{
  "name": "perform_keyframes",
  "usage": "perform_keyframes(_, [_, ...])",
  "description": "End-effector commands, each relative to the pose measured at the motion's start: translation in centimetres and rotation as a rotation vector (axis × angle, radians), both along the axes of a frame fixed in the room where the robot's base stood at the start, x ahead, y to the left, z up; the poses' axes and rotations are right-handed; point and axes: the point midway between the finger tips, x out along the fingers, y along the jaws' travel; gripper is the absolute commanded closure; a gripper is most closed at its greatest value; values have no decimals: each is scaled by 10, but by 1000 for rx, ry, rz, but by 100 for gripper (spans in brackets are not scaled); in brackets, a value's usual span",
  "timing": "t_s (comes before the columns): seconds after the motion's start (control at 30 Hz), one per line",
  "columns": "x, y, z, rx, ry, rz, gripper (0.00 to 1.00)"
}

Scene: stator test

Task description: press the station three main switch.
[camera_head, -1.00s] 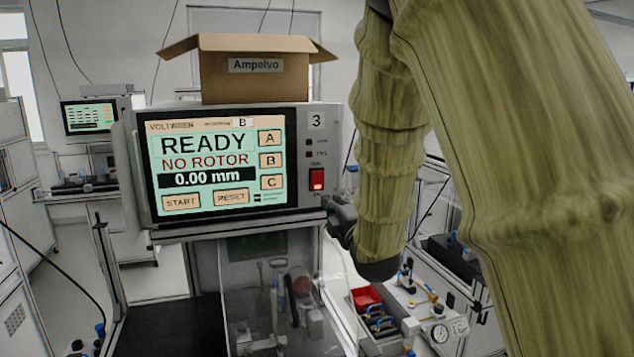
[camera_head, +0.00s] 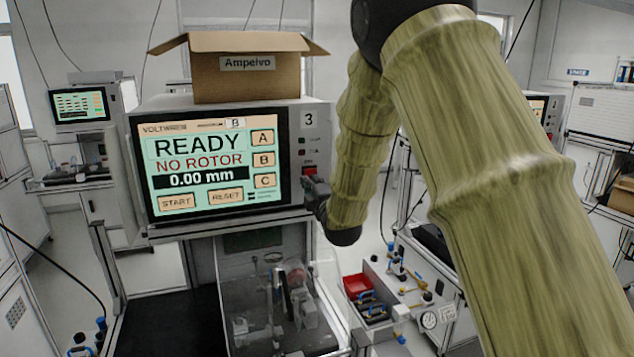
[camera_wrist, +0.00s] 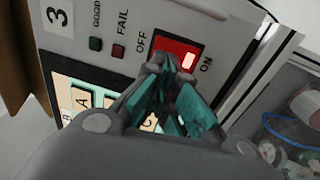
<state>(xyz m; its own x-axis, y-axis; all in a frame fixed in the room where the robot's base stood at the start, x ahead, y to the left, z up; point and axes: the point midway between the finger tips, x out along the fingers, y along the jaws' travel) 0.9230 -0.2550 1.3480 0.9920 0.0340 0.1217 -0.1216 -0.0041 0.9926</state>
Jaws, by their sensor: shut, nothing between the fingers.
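The station three main switch is a red rocker (camera_wrist: 176,52) on the front panel marked 3, between the OFF and ON labels. Its ON end glows in the wrist view. In the head view the switch (camera_head: 309,169) shows only its upper part, its lower part hidden behind my gripper (camera_head: 315,188). My gripper also shows in the wrist view (camera_wrist: 166,75), shut and empty. Its fingertips overlap the switch's lower edge in that picture, on the OFF side. I cannot tell whether they touch it. The station screen (camera_head: 205,165) reads READY, NO ROTOR, 0.00 mm.
An open cardboard box (camera_head: 247,85) labelled Ampelvo stands on top of the station. GOOD and FAIL lamps (camera_wrist: 118,51) sit beside the switch. A clear guard (camera_head: 275,300) is below the screen. A cart with a red bin (camera_head: 358,286) stands to the right.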

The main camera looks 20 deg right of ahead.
Motion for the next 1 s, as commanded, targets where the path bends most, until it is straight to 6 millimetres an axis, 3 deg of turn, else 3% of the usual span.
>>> perform_keyframes(0.3, [21, 1, 3, 0, 2, 0, 100])
perform_keyframes(1.0, [28, 0, 5, 0, 0, -1, 100])
